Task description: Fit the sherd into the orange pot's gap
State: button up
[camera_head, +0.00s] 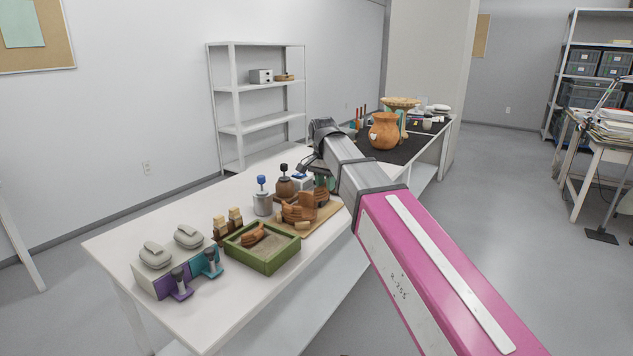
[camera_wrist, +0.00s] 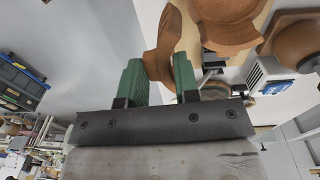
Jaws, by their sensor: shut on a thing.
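My gripper (camera_head: 321,182) is low over the wooden board, mostly hidden behind my arm in the head view. In the wrist view its green fingers (camera_wrist: 159,78) are shut on a curved, reddish-brown sherd (camera_wrist: 161,50), which sticks out beyond the fingertips. Another orange-brown piece (camera_wrist: 228,32) is close beside the held sherd in that view; I cannot tell whether they touch. An orange pot (camera_head: 384,131) stands upright on a dark mat at the far end, with a small pale patch low on its left side. I cannot tell whether this patch is its gap.
The wooden board (camera_head: 328,212) carries several terracotta pieces (camera_head: 299,209). A green sand tray (camera_head: 270,262) with a sherd (camera_head: 253,236) is nearer. A grey bottle (camera_head: 263,203) and a brown jar (camera_head: 284,187) stand behind. The white table's (camera_head: 215,322) front right strip is clear.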

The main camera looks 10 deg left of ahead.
jog(key=shift+s+a+f, duration=0.1)
jog(key=shift+a+f, duration=0.45)
jog(key=shift+f, duration=0.45)
jog(key=shift+s+a+f, duration=0.1)
jog(key=shift+a+f, duration=0.5)
jog(key=shift+f, duration=0.45)
jog(key=shift+s+a+f, duration=0.1)
jog(key=shift+a+f, duration=0.45)
jog(key=shift+f, duration=0.45)
jog(key=shift+w+a+f, duration=0.1)
jog(key=shift+w+a, duration=0.05)
jog(key=shift+a, duration=0.1)
jog(key=shift+f, duration=0.3)
dwell(1.0)
jog(key=o, duration=0.9)
